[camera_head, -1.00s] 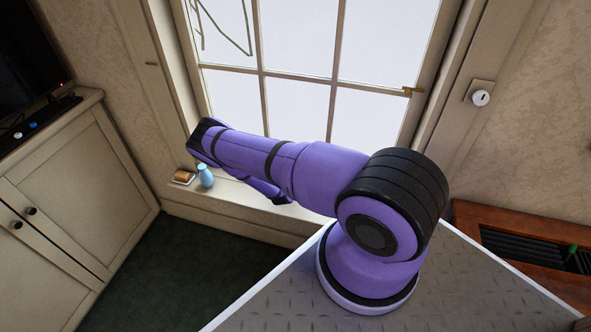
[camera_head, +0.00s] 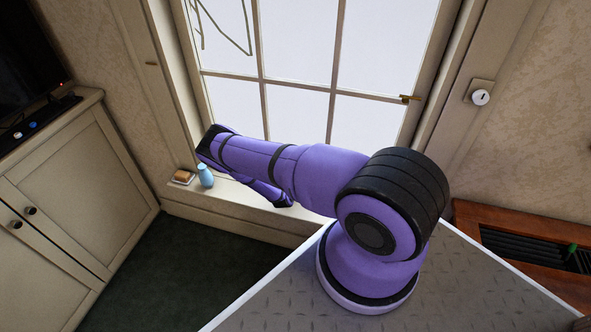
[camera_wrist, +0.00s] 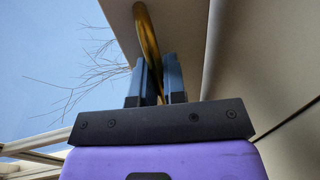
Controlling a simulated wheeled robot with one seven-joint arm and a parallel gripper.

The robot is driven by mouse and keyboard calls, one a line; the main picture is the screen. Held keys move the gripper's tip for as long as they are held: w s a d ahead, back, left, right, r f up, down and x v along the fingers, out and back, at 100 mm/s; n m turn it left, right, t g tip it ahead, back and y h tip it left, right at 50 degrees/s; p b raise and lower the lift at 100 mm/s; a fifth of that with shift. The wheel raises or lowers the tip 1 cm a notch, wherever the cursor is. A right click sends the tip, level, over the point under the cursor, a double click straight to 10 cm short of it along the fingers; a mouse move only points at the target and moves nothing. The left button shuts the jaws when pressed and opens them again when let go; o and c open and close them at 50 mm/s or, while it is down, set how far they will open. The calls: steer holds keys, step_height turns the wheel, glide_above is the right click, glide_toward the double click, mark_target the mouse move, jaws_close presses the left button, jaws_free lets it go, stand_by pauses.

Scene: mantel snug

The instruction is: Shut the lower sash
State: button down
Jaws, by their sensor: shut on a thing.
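The window sash (camera_head: 300,87) with its pale bars and bright panes stands behind my arm in the head view. A small brass fitting (camera_head: 405,98) is on its right side. My arm hides the lower part of the sash, so I cannot see there whether a gap lies under it. In the wrist view, my gripper (camera_wrist: 156,65) has its two dark fingers closed around a curved brass handle (camera_wrist: 147,30) beside a pale frame surface.
A blue vase (camera_head: 205,176) and a small brown item (camera_head: 183,177) stand on the sill (camera_head: 225,195), close to my arm. A cabinet (camera_head: 70,190) is at the left. A wooden grated unit (camera_head: 525,245) is at the right. Dark floor lies open in front.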

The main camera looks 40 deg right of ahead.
steer(key=shift+a+f, duration=0.1)
steer(key=shift+f, duration=0.75)
steer(key=shift+s, duration=0.1)
steer(key=c, duration=1.2)
jaws_free()
steer(key=shift+f, duration=0.1)
steer(key=v, duration=1)
steer(key=shift+s+a, duration=0.15)
steer(key=shift+a, duration=0.1)
